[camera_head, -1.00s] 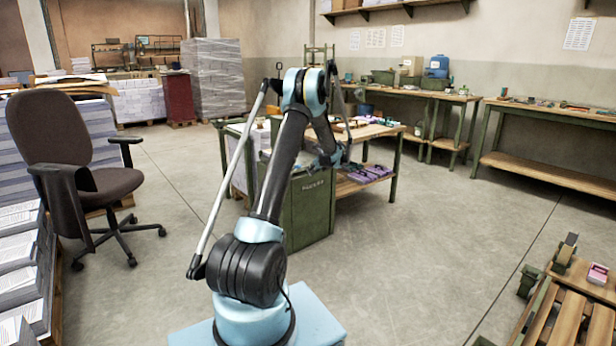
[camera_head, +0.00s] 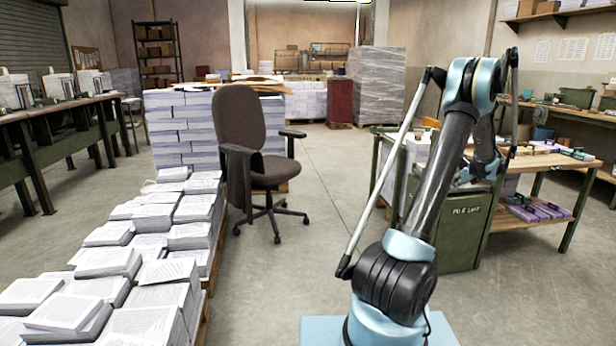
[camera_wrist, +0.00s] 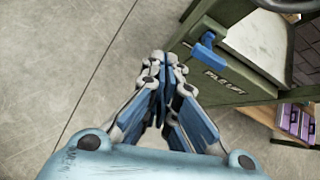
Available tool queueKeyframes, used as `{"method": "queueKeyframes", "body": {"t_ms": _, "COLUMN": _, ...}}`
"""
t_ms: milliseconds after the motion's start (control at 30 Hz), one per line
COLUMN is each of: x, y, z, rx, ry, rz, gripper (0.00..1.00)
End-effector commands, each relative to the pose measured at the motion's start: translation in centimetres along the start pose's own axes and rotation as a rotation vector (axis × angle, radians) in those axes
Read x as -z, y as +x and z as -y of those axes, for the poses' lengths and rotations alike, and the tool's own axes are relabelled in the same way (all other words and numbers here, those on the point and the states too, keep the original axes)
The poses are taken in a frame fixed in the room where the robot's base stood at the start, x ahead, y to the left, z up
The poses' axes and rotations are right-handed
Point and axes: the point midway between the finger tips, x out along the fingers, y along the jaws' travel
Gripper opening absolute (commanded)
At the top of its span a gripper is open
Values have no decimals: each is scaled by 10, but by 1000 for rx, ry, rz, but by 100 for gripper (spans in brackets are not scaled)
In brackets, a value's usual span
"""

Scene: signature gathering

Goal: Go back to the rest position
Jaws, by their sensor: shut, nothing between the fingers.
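My gripper (camera_wrist: 165,62) is shut and empty in the wrist view. Its fingertips meet over bare concrete floor, just left of a green pile lift (camera_wrist: 232,85) with a blue handle (camera_wrist: 205,46). In the head view my arm rises bent at the lower right, and the pile lift (camera_head: 465,228) stands just behind it. The gripper's fingertips are hard to make out in the head view.
A brown office chair (camera_head: 262,170) stands in the middle. Pallets of paper stacks (camera_head: 105,280) fill the lower left. A wooden workbench (camera_head: 540,165) with purple items (camera_head: 540,212) below is at right. Floor between chair and lift is clear (camera_head: 320,260).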

Motion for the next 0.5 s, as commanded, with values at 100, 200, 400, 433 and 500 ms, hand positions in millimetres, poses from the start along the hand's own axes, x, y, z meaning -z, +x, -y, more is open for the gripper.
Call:
{"method": "queueKeyframes", "body": {"t_ms": 100, "x": -31, "y": -13, "z": -39, "rx": -32, "ry": -126, "rz": -25, "gripper": 0}}
{"method": "queueKeyframes", "body": {"t_ms": 200, "x": -52, "y": -25, "z": -71, "rx": -60, "ry": -233, "rz": -45, "gripper": 0}}
{"method": "queueKeyframes", "body": {"t_ms": 400, "x": -86, "y": -51, "z": -137, "rx": -117, "ry": -449, "rz": -79, "gripper": 0}}
{"method": "queueKeyframes", "body": {"t_ms": 433, "x": -90, "y": -55, "z": -147, "rx": -126, "ry": -482, "rz": -84, "gripper": 0}}
{"method": "queueKeyframes", "body": {"t_ms": 500, "x": -98, "y": -64, "z": -171, "rx": -146, "ry": -557, "rz": -94, "gripper": 0}}
